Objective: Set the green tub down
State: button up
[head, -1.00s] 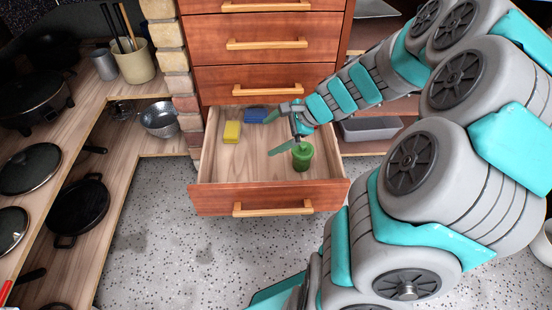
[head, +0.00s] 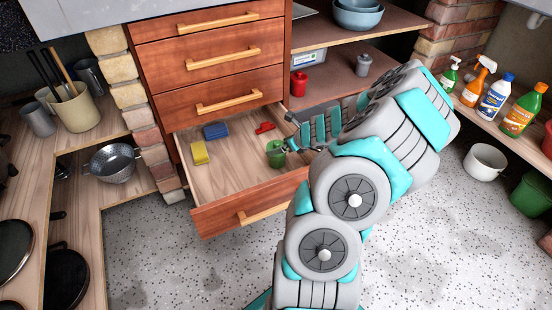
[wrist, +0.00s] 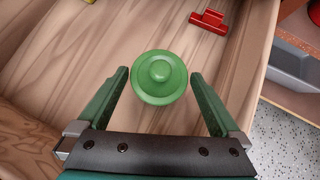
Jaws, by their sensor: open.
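The green tub (head: 275,153) stands in the right part of the open drawer (head: 225,205). In the wrist view the tub (wrist: 160,77) is seen from above, with a round lid and knob. My gripper (head: 285,146) is at the tub. In the wrist view its two green fingers are spread, one on each side of the tub, with a gap showing on both sides. The gripper is open and holds nothing. The tub's base is hidden in the wrist view.
The drawer also holds a yellow block (head: 199,152), a blue block (head: 215,131) and a red piece (head: 265,127) behind the tub. The drawer's middle floor is bare. A shelf with a red canister (head: 299,83) stands at the back right. A colander (head: 112,163) sits at left.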

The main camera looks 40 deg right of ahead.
jog(key=shift+b+x, duration=0.5)
jog(key=shift+x, duration=2.9)
jog(key=shift+c, duration=0.4)
jog(key=shift+a, duration=0.1)
jog(key=c, duration=1)
notch_tip(320, 180, up, 10)
jog(key=shift+r+p, duration=0.15)
jog(key=shift+p, duration=1.05)
